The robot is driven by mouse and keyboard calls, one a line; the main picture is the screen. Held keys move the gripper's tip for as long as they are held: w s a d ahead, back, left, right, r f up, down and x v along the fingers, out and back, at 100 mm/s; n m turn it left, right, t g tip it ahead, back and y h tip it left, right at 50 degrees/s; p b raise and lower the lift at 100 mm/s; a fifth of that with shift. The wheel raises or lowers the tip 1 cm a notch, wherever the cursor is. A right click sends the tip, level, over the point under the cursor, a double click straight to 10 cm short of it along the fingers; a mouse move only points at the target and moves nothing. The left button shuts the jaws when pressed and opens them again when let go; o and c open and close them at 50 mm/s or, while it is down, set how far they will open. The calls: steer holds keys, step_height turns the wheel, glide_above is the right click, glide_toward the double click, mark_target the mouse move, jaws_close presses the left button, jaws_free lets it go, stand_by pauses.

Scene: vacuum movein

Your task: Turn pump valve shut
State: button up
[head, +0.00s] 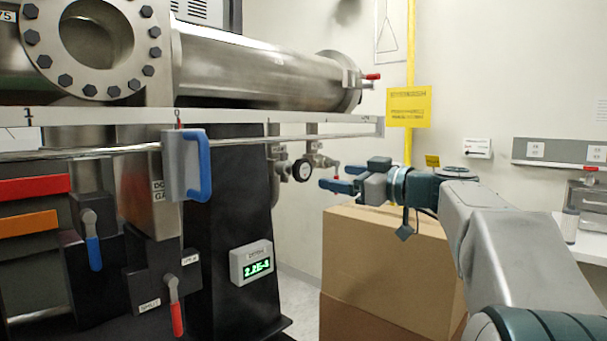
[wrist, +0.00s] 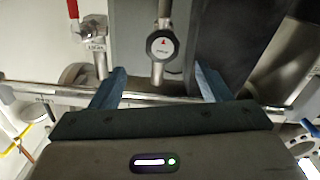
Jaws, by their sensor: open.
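My gripper (head: 341,179) is open and empty, its blue fingers pointing left above the cardboard box. In the wrist view its fingers (wrist: 160,84) spread on either side of a round black-rimmed dial (wrist: 162,43) with a red mark, which lies beyond the fingertips. The dial (head: 303,170) also shows in the head view, left of the fingers. A small red-handled valve (head: 336,170) is close to the fingertips; a red handle (wrist: 73,9) shows upper left in the wrist view. A red lever (head: 176,318) hangs beside a label reading SHUT. Which valve is the pump valve is unclear.
A horizontal metal rail (head: 250,142) crosses before the equipment, with a blue-handled grey block (head: 181,165) on it. The large cardboard box (head: 390,250) stands under my arm. A flanged steel pipe (head: 255,70) runs above.

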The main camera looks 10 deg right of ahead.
mark_target(306, 173)
steer(key=p+x, duration=0.2)
steer(key=x, duration=0.9)
steer(key=shift+w+a, duration=0.2)
steer(key=shift+a, duration=0.1)
steer(key=shift+d, duration=0.1)
steer(key=c, duration=1)
